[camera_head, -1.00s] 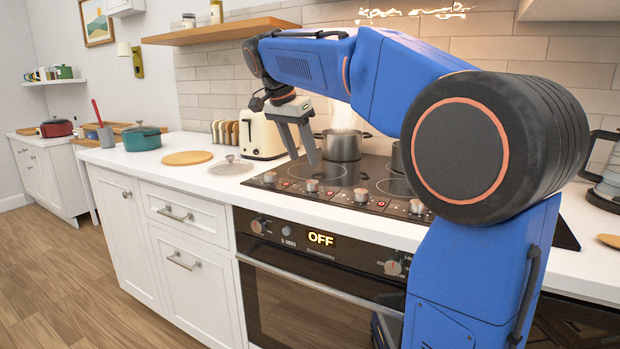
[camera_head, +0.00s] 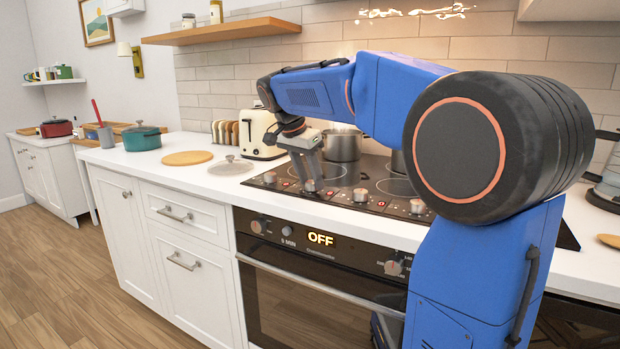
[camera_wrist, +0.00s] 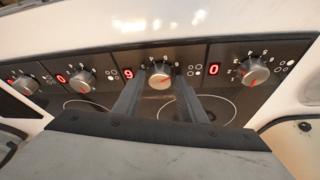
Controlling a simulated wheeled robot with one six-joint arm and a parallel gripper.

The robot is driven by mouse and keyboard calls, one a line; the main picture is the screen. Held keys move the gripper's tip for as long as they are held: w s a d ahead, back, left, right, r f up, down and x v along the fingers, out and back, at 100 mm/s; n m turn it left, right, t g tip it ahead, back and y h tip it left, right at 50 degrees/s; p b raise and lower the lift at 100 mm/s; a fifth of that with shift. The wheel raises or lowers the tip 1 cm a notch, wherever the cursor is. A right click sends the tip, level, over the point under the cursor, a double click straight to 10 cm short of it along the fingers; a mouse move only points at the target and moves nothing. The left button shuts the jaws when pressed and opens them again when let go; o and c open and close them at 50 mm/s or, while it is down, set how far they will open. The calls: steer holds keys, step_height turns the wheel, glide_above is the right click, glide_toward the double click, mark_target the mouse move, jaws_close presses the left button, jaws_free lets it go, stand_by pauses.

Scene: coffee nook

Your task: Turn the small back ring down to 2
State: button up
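The cooktop (camera_head: 335,201) has a row of silver knobs along its front edge. My gripper (camera_head: 311,178) points down at the second knob from the left (camera_head: 313,186). In the wrist view this knob (camera_wrist: 160,76) sits between the two fingertips of my gripper (camera_wrist: 160,84), one on each side; contact is unclear. A red display (camera_wrist: 128,74) beside it looks like a 9, or an upside-down 6. The neighbouring knobs (camera_wrist: 82,81) (camera_wrist: 254,72) show red displays reading 0. A small ring icon (camera_wrist: 193,70) is beside the knob, too small to read surely.
A steel pot (camera_head: 342,146) stands on the cooktop just behind my gripper. A cream toaster (camera_head: 259,133) stands to the left. A glass lid (camera_head: 230,166) and a round wooden board (camera_head: 187,158) lie on the counter. The oven display (camera_head: 320,239) reads OFF.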

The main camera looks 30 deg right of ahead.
steer(key=c, duration=0.6)
steer(key=shift+c, duration=0.2)
